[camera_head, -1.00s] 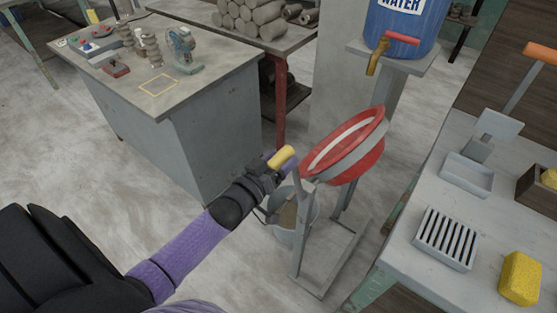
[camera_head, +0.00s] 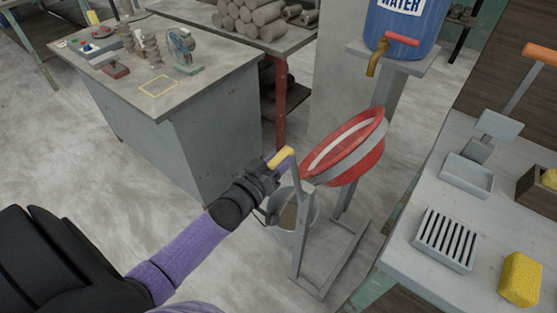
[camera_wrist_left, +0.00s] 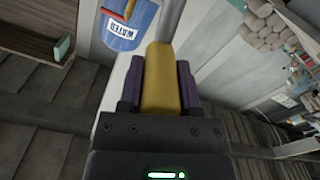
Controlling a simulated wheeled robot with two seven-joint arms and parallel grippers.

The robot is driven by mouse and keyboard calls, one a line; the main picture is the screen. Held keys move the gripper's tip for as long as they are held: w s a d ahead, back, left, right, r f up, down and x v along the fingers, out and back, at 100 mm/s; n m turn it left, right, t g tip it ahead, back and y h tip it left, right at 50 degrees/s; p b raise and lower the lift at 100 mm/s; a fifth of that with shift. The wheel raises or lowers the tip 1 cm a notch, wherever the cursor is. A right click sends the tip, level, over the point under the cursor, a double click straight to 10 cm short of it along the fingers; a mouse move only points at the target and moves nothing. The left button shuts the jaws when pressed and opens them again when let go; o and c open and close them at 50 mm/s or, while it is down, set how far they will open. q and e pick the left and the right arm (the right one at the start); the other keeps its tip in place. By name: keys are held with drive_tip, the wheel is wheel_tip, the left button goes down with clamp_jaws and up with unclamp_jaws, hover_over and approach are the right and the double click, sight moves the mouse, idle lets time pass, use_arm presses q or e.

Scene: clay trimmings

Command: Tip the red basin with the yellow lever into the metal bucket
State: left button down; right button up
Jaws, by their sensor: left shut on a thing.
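The red basin (camera_head: 362,161) with a grey band hangs in a grey metal stand (camera_head: 297,243). It is tilted, its open side facing up and to the left. The metal bucket (camera_head: 283,234) stands on the floor below the basin's left side, with grey-brown stuff inside, partly hidden by the stand. My left gripper (camera_head: 276,168) is shut on the yellow lever (camera_head: 279,156) at the left of the basin. In the left wrist view the yellow lever (camera_wrist_left: 160,80) lies between the two purple fingers. My right gripper is not in view.
A blue water barrel (camera_head: 405,25) with a tap stands behind the basin. A grey table (camera_head: 470,274) at the right holds a slatted soap dish (camera_head: 445,238) and a yellow sponge (camera_head: 520,278). A grey workbench (camera_head: 215,130) stands at the back left.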

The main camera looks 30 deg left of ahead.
use_arm(q)
drive_tip(key=shift+a, duration=0.1)
idle(0.7)
drive_tip(key=a+f+n+b, duration=0.3)
drive_tip(key=a+n, duration=0.2)
drive_tip(key=a, duration=0.1)
drive_tip(key=shift+w+a+f, duration=0.2)
drive_tip(key=shift+f, duration=0.1)
drive_tip(key=shift+c, duration=1.4)
unclamp_jaws()
drive_tip(key=shift+r, duration=0.1)
drive_tip(key=s+p, duration=0.2)
drive_tip(key=s, duration=0.8)
drive_tip(key=shift+a, duration=0.35)
